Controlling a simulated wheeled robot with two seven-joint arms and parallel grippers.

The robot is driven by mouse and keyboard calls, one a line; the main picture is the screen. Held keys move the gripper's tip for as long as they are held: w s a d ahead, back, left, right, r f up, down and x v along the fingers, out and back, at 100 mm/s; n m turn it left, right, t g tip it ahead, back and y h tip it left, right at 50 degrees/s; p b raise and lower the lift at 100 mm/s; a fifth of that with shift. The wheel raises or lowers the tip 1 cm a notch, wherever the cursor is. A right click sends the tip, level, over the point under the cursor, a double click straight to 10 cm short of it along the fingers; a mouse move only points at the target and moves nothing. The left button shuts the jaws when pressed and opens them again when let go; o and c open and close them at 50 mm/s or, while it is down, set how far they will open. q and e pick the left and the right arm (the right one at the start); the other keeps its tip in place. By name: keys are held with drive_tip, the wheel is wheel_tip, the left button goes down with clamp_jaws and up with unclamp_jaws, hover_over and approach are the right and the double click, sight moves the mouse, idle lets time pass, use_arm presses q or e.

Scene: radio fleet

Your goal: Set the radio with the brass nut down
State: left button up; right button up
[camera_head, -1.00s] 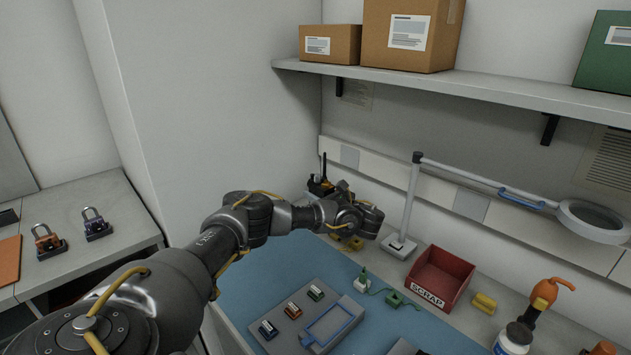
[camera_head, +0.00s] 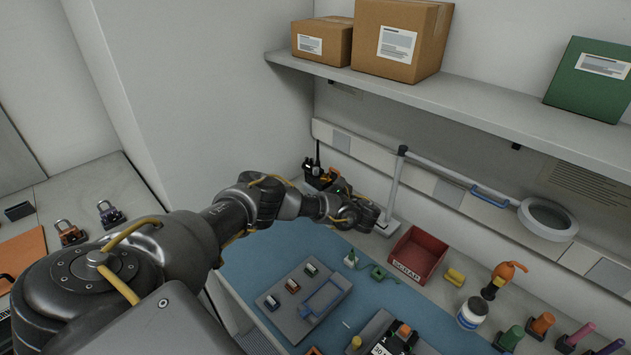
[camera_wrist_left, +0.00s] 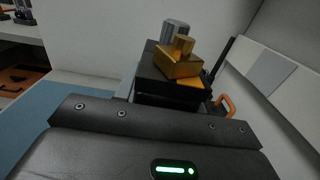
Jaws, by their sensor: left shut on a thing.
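My left gripper (camera_head: 332,187) reaches to the back left corner of the blue-topped bench and is shut on a black radio (camera_head: 313,174). In the left wrist view the radio (camera_wrist_left: 165,88) stands just beyond my gripper body, with the brass nut (camera_wrist_left: 180,65) and a grey ribbed knob (camera_wrist_left: 175,33) on top. A dark antenna (camera_wrist_left: 221,60) rises behind it, and also shows in the head view. The fingertips and the radio's underside are hidden, so I cannot tell whether it touches a surface below. My right gripper is not in view.
A lamp post (camera_head: 393,190) and a red scrap bin (camera_head: 418,254) stand right of my gripper. A grey tray (camera_head: 283,306) with small blocks lies nearer. A shelf (camera_head: 430,95) with boxes hangs above. Blue mat (camera_head: 255,262) is bare left of the tray.

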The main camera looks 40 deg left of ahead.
use_arm(q)
drive_tip(key=w+d+r+m+t+h+b, duration=0.2)
drive_tip(key=d+r+m+t+h, duration=0.15)
drive_tip(key=d+t, duration=0.35)
drive_tip(key=w+d+r+m+t+h+b, duration=0.1)
drive_tip(key=d+r+m+t+h, duration=0.2)
drive_tip(key=d+m+t, duration=0.35)
drive_tip(key=s+d+r+m+t+h+b, duration=0.1)
drive_tip(key=s+d+r+m+h, duration=0.2)
drive_tip(key=s+d+r+h, duration=0.1)
drive_tip(key=s+d+r+m+t+h+b, duration=0.1)
drive_tip(key=s+d+r+m+h, duration=0.2)
drive_tip(key=s+d+r+h, duration=0.2)
drive_tip(key=d+h, duration=0.2)
drive_tip(key=d, duration=0.2)
drive_tip(key=shift+s+m+t+b, duration=0.35)
drive_tip(key=shift+m, duration=0.05)
